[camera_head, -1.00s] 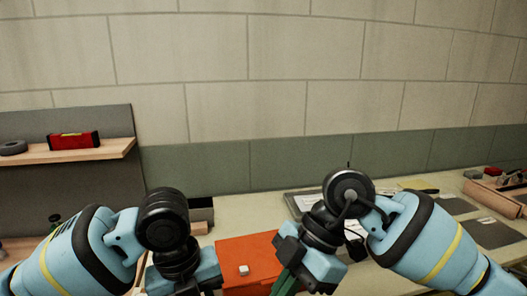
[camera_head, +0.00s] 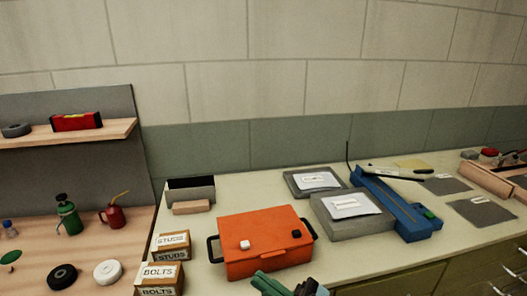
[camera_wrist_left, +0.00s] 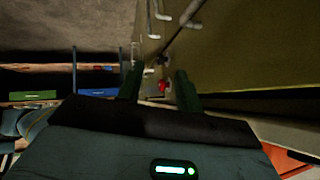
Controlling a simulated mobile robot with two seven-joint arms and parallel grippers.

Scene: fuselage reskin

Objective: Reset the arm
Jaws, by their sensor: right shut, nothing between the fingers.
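My right gripper (camera_head: 262,281) shows at the bottom edge of the head view, in front of the orange toolbox (camera_head: 265,262). Its green fingers are shut together with nothing seen between them, and the rest of the arm is mostly below the frame. My left gripper (camera_wrist_left: 159,82) shows in the left wrist view. Its two dark green fingers stand apart, with no held object visible between them. The left arm is not in the head view.
The bench (camera_head: 203,238) holds boxes of studs (camera_head: 174,241) and bolts (camera_head: 160,276), grey cases (camera_head: 350,225) and a blue tool (camera_head: 400,210). A shelf (camera_head: 65,140) stands left. In the left wrist view, a small red thing (camera_wrist_left: 163,86) lies beyond the fingers.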

